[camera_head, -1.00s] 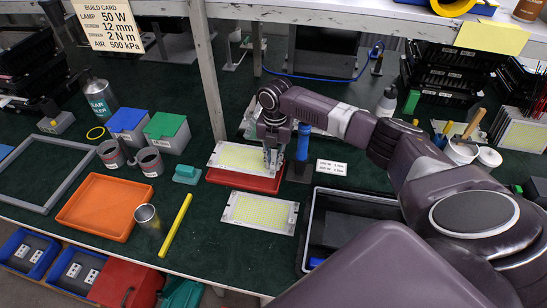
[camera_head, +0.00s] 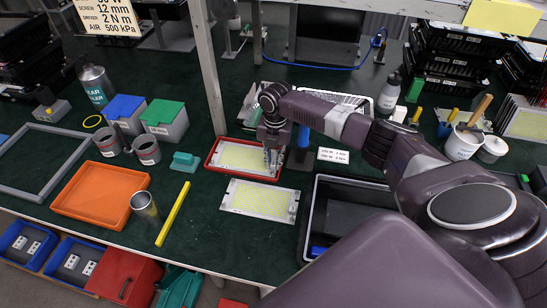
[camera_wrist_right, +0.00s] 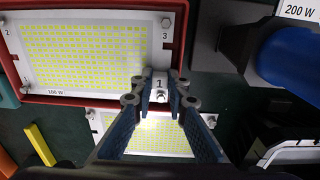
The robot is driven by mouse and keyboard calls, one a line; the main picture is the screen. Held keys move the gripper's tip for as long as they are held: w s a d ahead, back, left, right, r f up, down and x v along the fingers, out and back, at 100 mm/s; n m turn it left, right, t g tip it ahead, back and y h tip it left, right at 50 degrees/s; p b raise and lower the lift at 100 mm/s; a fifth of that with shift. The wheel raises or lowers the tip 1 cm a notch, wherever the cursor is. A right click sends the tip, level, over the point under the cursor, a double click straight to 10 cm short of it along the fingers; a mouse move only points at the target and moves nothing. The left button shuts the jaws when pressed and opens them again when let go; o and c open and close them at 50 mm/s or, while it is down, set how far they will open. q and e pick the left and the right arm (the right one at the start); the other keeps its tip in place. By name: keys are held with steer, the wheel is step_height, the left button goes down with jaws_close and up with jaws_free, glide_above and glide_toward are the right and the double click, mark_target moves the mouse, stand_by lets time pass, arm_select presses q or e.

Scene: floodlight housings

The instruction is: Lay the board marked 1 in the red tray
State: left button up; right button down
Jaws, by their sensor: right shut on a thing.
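The red tray (camera_head: 238,177) stands on the green bench; its rim also shows in the wrist view (camera_wrist_right: 181,35). A white board with a yellow LED grid (camera_head: 240,156) lies within the tray's rim. In the wrist view this board (camera_wrist_right: 85,55) bears the numbers 1, 2 and 3 near its corners and "100 W" on its edge. Whether the board rests fully on the tray floor I cannot tell. My left gripper is not in view.
A second LED board (camera_head: 260,199) lies on the bench in front of the tray. A black bin (camera_head: 308,215) stands to the right, a blue-handled tool (camera_head: 304,137) close beside the tray. An orange tray (camera_head: 100,195), a can (camera_head: 145,207) and a yellow bar (camera_head: 173,213) are to the left.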

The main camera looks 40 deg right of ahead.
steer(key=shift+s+f, duration=0.1)
steer(key=shift+f, duration=0.15)
stand_by(0.7)
steer(key=c, duration=1.8)
jaws_free()
steer(key=shift+f, duration=0.1)
steer(key=shift+r, duration=0.2)
step_height(320, 180, up, 12)
steer(key=shift+d+f, duration=0.1)
steer(key=shift+d, duration=0.05)
